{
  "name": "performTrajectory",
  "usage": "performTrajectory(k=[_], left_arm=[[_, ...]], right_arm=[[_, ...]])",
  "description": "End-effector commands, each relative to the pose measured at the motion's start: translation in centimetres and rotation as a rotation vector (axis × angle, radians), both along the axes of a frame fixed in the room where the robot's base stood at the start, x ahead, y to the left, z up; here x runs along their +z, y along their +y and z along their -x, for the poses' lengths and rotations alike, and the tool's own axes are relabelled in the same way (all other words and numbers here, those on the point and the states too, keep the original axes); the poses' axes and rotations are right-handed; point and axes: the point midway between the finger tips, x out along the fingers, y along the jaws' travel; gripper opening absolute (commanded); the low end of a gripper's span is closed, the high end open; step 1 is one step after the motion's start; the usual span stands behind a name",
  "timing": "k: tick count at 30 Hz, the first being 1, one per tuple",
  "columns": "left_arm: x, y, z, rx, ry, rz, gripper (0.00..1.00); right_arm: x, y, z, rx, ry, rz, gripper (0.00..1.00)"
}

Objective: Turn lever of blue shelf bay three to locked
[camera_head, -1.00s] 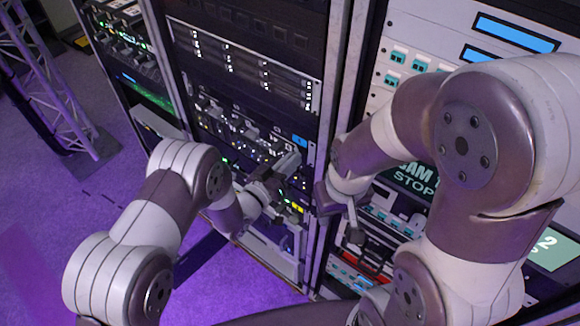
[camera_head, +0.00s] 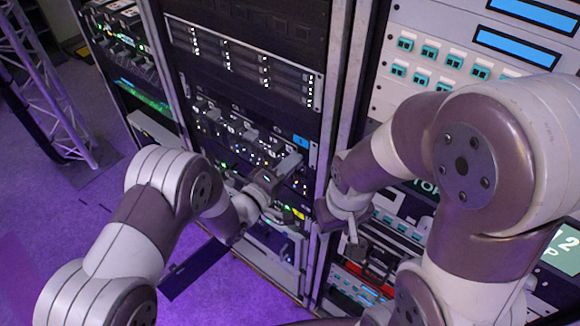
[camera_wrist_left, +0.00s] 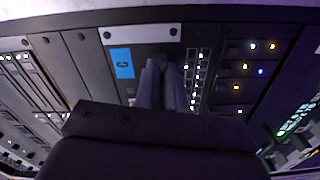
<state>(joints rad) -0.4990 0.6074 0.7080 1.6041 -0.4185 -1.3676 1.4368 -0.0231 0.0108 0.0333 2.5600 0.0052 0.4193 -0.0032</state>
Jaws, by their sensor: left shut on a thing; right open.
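My left gripper (camera_head: 290,163) is at the right side of the middle rack, just below a small blue label (camera_head: 301,142). In the left wrist view its fingers (camera_wrist_left: 163,80) are close together against the panel, right of the blue label (camera_wrist_left: 122,63). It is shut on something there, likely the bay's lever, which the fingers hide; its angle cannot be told. Similar grey levers (camera_head: 250,134) line the same row to the left. My right gripper (camera_head: 338,218) is open and empty, in front of the post between the middle and right racks.
A metal post (camera_head: 345,90) separates the middle rack from the right rack with teal switches (camera_head: 428,52). A red-edged unit (camera_head: 365,270) sits low on the right rack. A truss (camera_head: 55,90) stands at the left. Purple floor (camera_head: 95,225) is open at lower left.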

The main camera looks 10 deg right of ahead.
Motion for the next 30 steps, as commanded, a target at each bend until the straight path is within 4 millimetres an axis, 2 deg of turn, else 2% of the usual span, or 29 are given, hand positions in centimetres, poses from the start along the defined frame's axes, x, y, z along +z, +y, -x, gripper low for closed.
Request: performTrajectory(k=[12, 30], left_arm=[[-0.13, 0.07, -0.04, 0.002, 0.16, 0.125, 0.0], [-0.13, 0.07, -0.02, 0.002, 0.19, 0.148, 0.0]], right_arm=[[-0.72, 0.0, -0.01, 0.0, 0.0, 0.0, 0.43], [-0.79, 0.0, 0.0, 0.0, 0.0, 0.0, 0.43]])
